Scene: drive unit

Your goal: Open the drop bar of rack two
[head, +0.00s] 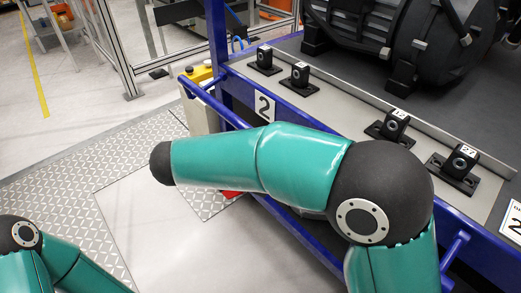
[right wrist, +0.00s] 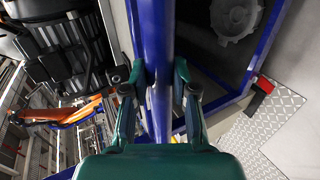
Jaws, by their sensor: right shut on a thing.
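In the head view, my right arm covers much of the bar and hides my right gripper. In the right wrist view, the bar (right wrist: 156,28) runs lengthwise between the two fingers of my right gripper (right wrist: 159,76), which is shut on it. The bar stands in front of the rack's frame. My left gripper is out of view; only part of my left arm shows at the lower left of the head view.
Several black locating blocks (head: 395,127) stand on the rack's grey ledge. A large dark drive unit (head: 405,40) sits behind them. A box with a yellow top (head: 198,74) stands by the bar's far end.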

